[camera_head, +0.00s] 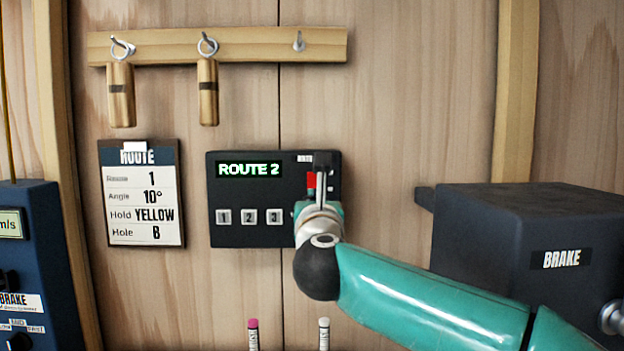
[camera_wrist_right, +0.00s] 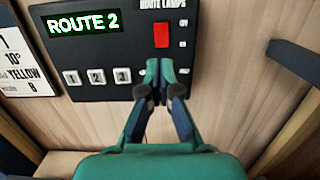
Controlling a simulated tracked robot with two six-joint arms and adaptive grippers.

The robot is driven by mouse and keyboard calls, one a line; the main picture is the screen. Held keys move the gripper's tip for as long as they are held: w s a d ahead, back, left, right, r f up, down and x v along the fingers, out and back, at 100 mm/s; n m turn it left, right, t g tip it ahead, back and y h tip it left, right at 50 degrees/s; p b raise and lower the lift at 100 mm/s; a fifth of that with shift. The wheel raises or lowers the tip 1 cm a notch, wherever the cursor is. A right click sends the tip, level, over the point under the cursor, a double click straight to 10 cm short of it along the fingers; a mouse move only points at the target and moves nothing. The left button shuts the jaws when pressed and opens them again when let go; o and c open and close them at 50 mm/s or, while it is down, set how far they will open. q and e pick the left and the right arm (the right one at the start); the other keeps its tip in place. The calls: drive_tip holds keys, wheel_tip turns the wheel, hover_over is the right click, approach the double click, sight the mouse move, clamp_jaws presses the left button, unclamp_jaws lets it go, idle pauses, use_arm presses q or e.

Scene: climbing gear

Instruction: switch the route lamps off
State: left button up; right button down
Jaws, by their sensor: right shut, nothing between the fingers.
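The dark control panel (camera_head: 260,200) hangs on the wooden wall, with a lit display (camera_head: 248,170) reading ROUTE 2 and buttons marked 1, 2 and 3. In the right wrist view a red switch (camera_wrist_right: 161,35) sits under the label ROUTE LAMPS (camera_wrist_right: 176,4), with small marks at its right too small to read surely. In the head view my gripper partly covers the red switch (camera_head: 311,180). My right gripper (camera_wrist_right: 160,68) is shut and empty, its tips just below the switch in the picture; I cannot tell whether they touch the panel. My left gripper is out of view.
A route card (camera_head: 142,195) hangs left of the panel. Above is a hook rail (camera_head: 220,46) with two hanging wooden pieces. A dark BRAKE box (camera_head: 530,225) stands at the right, and a blue unit (camera_head: 35,250) at the left. Two markers stand below the panel.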

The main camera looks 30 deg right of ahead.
sight(312, 178)
drive_tip(key=p+x, duration=0.4)
drive_tip(key=x, duration=0.6)
drive_tip(key=shift+w+d+r+p, duration=0.1)
drive_tip(key=shift+w+d+p, duration=0.2)
drive_tip(key=shift+p, duration=0.1)
drive_tip(key=shift+w+d, duration=0.15)
drive_tip(key=shift+w, duration=0.2)
